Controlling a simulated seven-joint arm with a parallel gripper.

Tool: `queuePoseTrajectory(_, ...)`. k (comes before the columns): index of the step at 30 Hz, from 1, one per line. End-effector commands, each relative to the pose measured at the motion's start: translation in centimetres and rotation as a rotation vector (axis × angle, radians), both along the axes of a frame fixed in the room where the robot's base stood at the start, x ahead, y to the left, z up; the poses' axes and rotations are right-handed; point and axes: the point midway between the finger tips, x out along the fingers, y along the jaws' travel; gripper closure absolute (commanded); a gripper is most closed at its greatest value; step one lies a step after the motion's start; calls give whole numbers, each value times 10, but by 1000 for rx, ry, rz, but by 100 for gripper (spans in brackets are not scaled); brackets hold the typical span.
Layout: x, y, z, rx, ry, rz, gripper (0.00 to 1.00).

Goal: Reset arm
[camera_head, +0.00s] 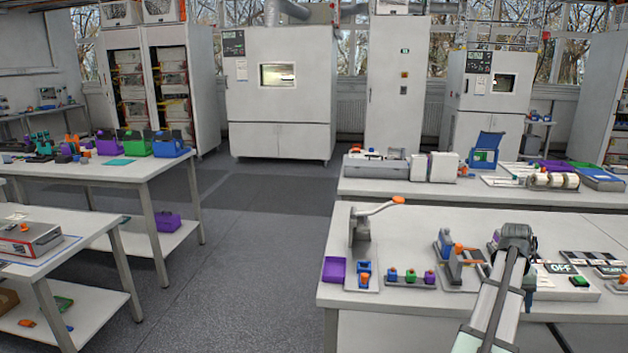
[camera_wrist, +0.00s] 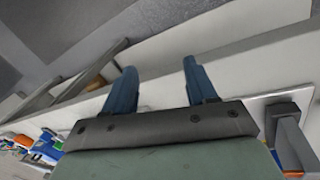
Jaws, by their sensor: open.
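My gripper (camera_wrist: 159,66) shows in the wrist view with its two blue fingers apart and nothing between them. Behind the fingertips are a pale surface and the grey floor. In the head view my arm (camera_head: 497,290) reaches up from the bottom over the right bench (camera_head: 400,297). Its dark wrist joint is above the bench, and the fingers cannot be made out clearly there. The arm hides part of the bench fixtures behind it.
On the right bench stand a lever press (camera_head: 361,232), a purple block (camera_head: 334,269), a rack of coloured pieces (camera_head: 410,278), an orange-handled clamp (camera_head: 457,262) and an OFF panel (camera_head: 562,268). A cluttered bench (camera_head: 400,187) is behind. The aisle floor (camera_head: 245,260) on the left is clear.

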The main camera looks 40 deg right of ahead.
Motion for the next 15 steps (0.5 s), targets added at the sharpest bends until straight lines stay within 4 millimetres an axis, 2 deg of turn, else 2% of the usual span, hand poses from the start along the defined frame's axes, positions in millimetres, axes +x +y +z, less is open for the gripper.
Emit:
queuePoseTrajectory(1, -4, 40, -23, -10, 22, 2, 43)
queuePoseTrajectory(4, 0, 87, -59, -28, 59, 17, 43)
queuePoseTrajectory(8, 25, 128, -100, -26, 83, 69, 43)
queuePoseTrajectory(15, 92, 187, -171, 38, 88, 203, 43)
